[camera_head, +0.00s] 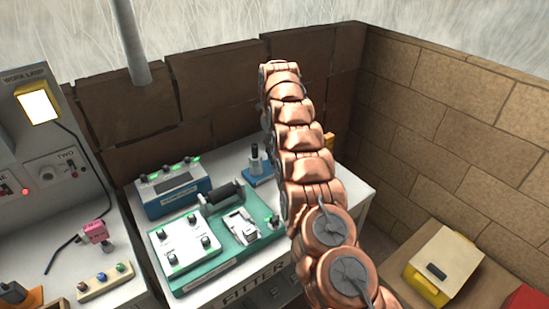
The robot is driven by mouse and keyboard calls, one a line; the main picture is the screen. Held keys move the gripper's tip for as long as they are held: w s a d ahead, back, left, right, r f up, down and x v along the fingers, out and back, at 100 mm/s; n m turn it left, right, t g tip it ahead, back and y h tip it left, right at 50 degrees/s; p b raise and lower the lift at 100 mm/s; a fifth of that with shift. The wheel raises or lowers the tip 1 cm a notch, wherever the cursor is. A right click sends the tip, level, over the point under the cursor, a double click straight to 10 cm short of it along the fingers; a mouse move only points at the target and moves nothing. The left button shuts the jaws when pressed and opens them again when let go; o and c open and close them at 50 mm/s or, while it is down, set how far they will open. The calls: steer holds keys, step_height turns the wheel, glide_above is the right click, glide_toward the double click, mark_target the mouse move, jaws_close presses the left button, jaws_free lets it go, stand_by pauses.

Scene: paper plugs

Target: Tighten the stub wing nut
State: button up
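No wing nut can be made out for certain. A small dark and metallic fitting (272,221) sits at the right end of the green base (215,268), close to my arm; it is too small to identify. The green base carries a white panel with several dark knobs (185,243), a black roller (223,194) and a pale metal clamp-like block (240,227). My copper arm rises from the lower right and passes just right of this base. Its far end bends at the top, and my gripper cannot be seen.
The bench marked FITTER (335,193) also holds a blue box with knobs and green lights (173,189) and a blue stand with a black post (257,171). A pink-topped device (94,232) stands on the left bench. A yellow box (440,264) is at right. Brick walls enclose the back.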

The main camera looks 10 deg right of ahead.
mark_target(273, 157)
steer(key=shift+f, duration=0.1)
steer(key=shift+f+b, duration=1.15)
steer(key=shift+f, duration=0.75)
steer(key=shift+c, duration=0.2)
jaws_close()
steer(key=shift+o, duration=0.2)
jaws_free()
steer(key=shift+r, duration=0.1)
